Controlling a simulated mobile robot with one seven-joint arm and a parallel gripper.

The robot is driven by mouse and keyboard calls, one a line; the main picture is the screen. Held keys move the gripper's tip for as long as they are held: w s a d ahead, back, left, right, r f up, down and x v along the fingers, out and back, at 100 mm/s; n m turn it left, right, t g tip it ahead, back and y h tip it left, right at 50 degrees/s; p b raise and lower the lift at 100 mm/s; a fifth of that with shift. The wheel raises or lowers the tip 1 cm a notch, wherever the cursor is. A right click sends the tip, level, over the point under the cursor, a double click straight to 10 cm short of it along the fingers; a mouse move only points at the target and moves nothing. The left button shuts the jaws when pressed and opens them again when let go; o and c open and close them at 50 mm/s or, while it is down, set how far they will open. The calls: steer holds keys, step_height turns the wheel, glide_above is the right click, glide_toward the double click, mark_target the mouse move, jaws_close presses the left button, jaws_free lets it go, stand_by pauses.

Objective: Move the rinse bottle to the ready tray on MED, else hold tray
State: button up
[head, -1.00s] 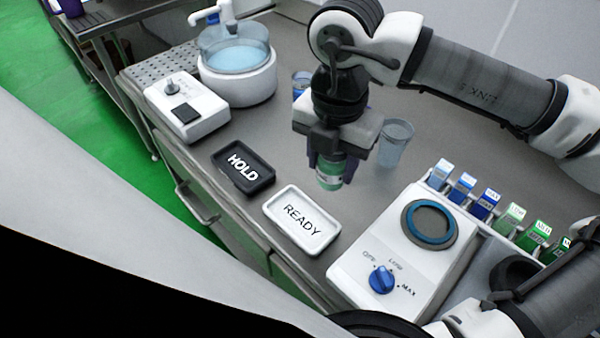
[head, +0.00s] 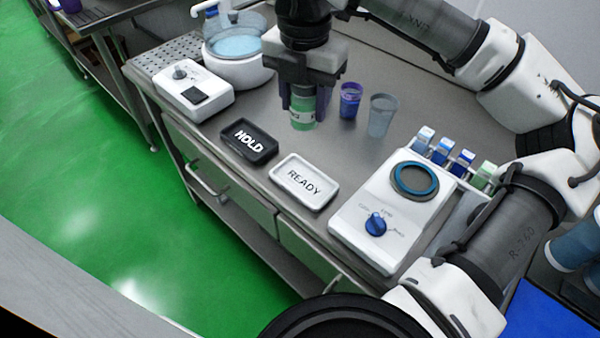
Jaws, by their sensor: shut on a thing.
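The white ready tray (head: 287,189), marked READY, lies nearer the front edge and is empty.
A purple cup (head: 350,101) and a clear grey cup (head: 381,116) stand just right of the bottle. A white basin of water (head: 238,70) and a white control box (head: 194,93) are at the left. Several small cartons (head: 441,151) line the device's back. The steel counter between is clear.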

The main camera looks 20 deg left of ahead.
mark_target(303, 123)
step_height(303, 123, down, 17)
steer(key=p, duration=0.2)
steer(key=shift+r+p, duration=0.1)
steer(key=shift+p, duration=0.3)
steer(key=shift+f+b, duration=0.3)
steer(key=shift+f, duration=0.05)
steer(key=o, duration=1)
steer(key=shift+o, duration=0.2)
steer(key=shift+r, duration=0.1)
step_height(303, 123, up, 12)
steer(key=shift+r+b, duration=0.15)
steer(key=shift+b, duration=0.6)
